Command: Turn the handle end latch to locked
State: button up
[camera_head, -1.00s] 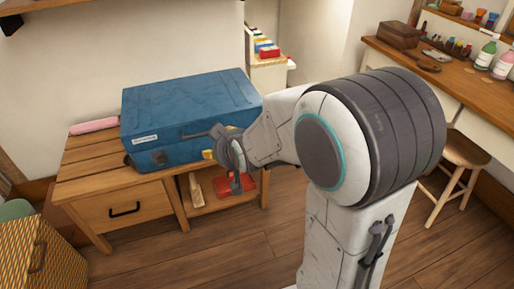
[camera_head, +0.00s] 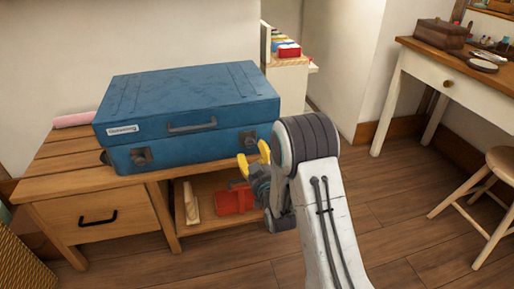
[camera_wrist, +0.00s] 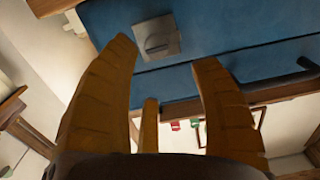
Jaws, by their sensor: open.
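A blue case (camera_head: 190,105) lies flat on the wooden bench, its lid down. A dark handle (camera_head: 193,125) is on its front, with one latch (camera_head: 140,156) to the left and another latch (camera_head: 248,139) near the right end. My gripper (camera_head: 253,157), with yellow fingers, is open and empty just in front of the right end. In the wrist view, a square grey latch plate (camera_wrist: 156,37) with a small turning piece shows beyond and between my open fingers (camera_wrist: 163,55). The handle (camera_wrist: 285,83) is to its right there. I cannot tell any contact with the latch.
The wooden bench (camera_head: 75,179) has a drawer and an open shelf holding a red object (camera_head: 235,200). A desk (camera_head: 455,70) and stool (camera_head: 490,190) stand at the right. The floor between is clear.

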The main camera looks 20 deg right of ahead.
aim_at(250, 143)
jog(key=shift+w+d+f, duration=0.1)
jog(key=shift+w+f, duration=0.15)
jog(key=shift+w, duration=0.3)
jog(key=shift+w+b, duration=0.8)
jog(key=shift+w, duration=2.35)
jog(key=shift+r, duration=0.15)
grip_shut()
